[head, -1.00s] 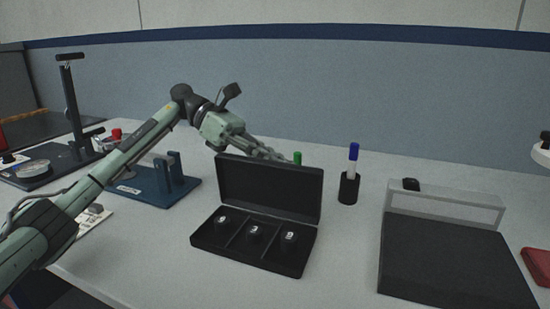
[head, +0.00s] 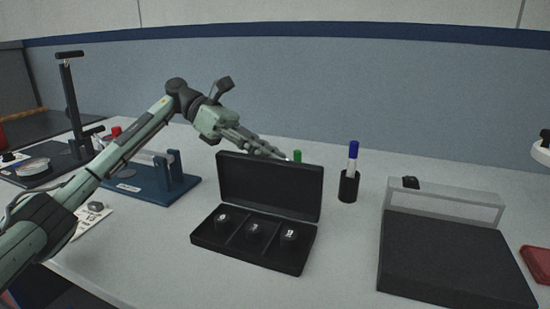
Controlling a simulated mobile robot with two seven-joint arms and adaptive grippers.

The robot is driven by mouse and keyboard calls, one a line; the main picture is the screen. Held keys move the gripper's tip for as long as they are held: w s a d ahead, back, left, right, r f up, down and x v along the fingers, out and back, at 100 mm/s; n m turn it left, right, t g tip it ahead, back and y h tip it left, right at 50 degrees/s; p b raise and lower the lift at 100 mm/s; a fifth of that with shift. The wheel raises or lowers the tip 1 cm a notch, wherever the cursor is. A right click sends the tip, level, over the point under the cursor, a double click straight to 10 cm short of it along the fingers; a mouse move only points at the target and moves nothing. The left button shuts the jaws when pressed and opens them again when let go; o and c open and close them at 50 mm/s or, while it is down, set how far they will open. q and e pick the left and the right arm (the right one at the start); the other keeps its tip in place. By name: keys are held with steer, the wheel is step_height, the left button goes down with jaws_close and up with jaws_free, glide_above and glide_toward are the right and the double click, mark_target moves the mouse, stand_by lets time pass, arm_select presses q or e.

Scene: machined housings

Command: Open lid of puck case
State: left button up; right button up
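The black puck case (head: 213,247) stands on the table with its lid (head: 270,187) raised upright at the back edge. Three dark pucks with white marks, a left one (head: 222,219), a middle one (head: 254,231) and a right one (head: 289,236), sit in separate compartments. My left gripper (head: 284,157) is behind the top edge of the lid. Its fingertips are partly hidden by the lid, and I cannot tell whether it is open or touching the lid. My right gripper is out of view.
A blue fixture (head: 155,186) and a black press stand (head: 75,100) are at the left. A dark case with a clear lid (head: 450,262) lies at the right.

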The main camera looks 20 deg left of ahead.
arm_select(q)
steer(key=s+v, duration=0.1)
steer(key=v, duration=0.9)
steer(key=shift+w+a+r, duration=0.15)
steer(key=shift+w, duration=0.35)
steer(key=shift+c, duration=0.4)
